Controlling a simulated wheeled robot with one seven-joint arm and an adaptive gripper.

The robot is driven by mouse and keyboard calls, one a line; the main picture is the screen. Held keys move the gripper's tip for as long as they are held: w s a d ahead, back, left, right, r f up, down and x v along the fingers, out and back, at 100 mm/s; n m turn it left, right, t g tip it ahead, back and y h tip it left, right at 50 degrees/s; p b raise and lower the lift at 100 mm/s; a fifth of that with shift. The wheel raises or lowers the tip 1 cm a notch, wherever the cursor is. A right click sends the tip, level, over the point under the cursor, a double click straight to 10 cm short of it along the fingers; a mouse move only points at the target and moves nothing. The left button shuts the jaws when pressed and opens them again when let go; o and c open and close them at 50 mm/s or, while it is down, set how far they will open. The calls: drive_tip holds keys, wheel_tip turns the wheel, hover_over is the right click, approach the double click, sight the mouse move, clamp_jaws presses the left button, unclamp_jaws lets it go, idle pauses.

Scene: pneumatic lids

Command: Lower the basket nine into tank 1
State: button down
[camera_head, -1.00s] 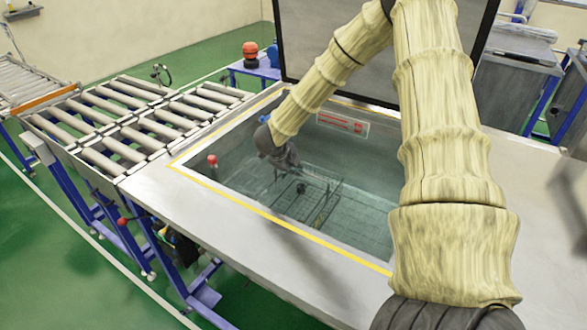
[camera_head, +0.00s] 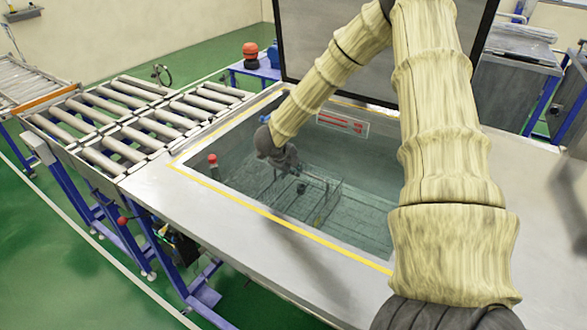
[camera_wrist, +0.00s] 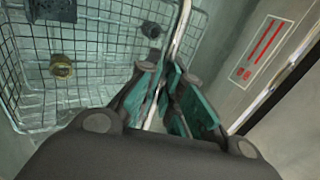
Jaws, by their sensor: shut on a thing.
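The basket (camera_head: 312,207) is a wire mesh basket inside the open tank (camera_head: 367,187), whose rim has a yellow line. My gripper (camera_head: 289,168) is over the left part of the tank opening, at the basket's handle. In the wrist view my gripper (camera_wrist: 165,105) has its green-padded fingers shut around the metal handle bar (camera_wrist: 181,35). The basket's mesh (camera_wrist: 100,55) lies to the left there, with a brass-coloured part and dark parts in it. Whether the basket touches the tank floor cannot be told.
A red-lettered sign (camera_head: 342,122) is on the tank's far wall. A raised lid (camera_head: 370,75) stands behind. A roller conveyor (camera_head: 130,120) adjoins the left. A red-topped post (camera_head: 213,160) is at the tank's left edge. A grey closed-top unit (camera_head: 515,75) stands at the back right.

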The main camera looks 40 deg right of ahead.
drive_tip(key=c, duration=1.6)
unclamp_jaws()
drive_tip(key=shift+s+f, duration=0.2)
drive_tip(key=shift+f, duration=0.4)
drive_tip(key=shift+o, duration=0.5)
drive_tip(key=shift+w+d, duration=0.1)
drive_tip(key=shift+w, duration=0.15)
drive_tip(key=shift+s+r, duration=0.15)
drive_tip(key=shift+r, duration=0.05)
drive_tip(key=a+r+p, duration=0.3)
drive_tip(key=r+p, duration=0.2)
drive_tip(key=r, duration=0.6)
drive_tip(key=s+a+r+p, duration=0.1)
drive_tip(key=a+r+p, duration=0.2)
drive_tip(key=r, duration=0.8)
drive_tip(key=p, duration=0.2)
drive_tip(key=shift+s+p, duration=0.3)
drive_tip(key=shift+p, duration=0.05)
drive_tip(key=shift+f, duration=0.1)
